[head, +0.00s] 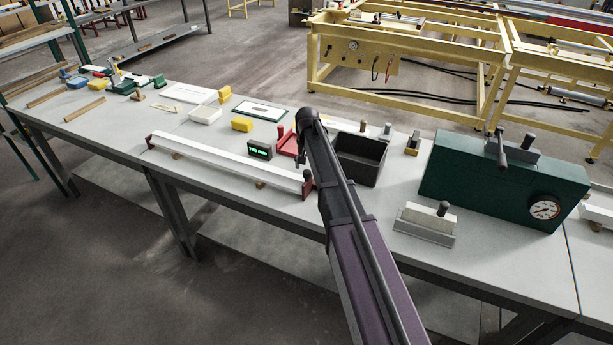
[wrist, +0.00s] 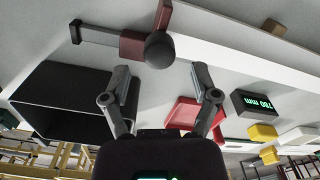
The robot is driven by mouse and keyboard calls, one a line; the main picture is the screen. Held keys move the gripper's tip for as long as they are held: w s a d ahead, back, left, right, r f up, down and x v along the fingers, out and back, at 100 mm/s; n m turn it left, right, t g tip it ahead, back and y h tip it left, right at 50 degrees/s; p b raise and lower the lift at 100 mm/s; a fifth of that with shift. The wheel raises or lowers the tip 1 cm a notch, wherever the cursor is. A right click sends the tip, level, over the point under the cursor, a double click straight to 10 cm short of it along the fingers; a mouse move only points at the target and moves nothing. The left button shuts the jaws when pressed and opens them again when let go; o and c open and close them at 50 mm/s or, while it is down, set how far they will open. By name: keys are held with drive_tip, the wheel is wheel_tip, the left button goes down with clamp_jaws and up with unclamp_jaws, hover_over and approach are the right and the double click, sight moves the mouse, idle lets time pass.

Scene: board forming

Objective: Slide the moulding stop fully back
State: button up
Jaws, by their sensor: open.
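The moulding stop is a dark red block (wrist: 133,45) with a round black knob (wrist: 159,50) in the wrist view. It stands at the end of a long white moulding (wrist: 235,50), and a grey bar (wrist: 97,36) runs out from its other side. In the head view the stop (head: 307,184) is at the moulding's right end, near the table's front edge. My gripper (wrist: 161,70) is open and empty. The knob lies just beyond its fingertips, between their lines, with no clear contact. In the head view my arm hides most of the gripper.
A black open bin (head: 362,160) and a red tray (head: 287,146) stand behind the stop. A small display (head: 260,150) with green digits is close to the moulding. A green box with a gauge (head: 480,180) and a grey block fixture (head: 425,222) stand right of my arm.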

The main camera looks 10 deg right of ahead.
drive_tip(key=shift+f+b, duration=1.05)
drive_tip(key=shift+f, duration=0.3)
clamp_jaws()
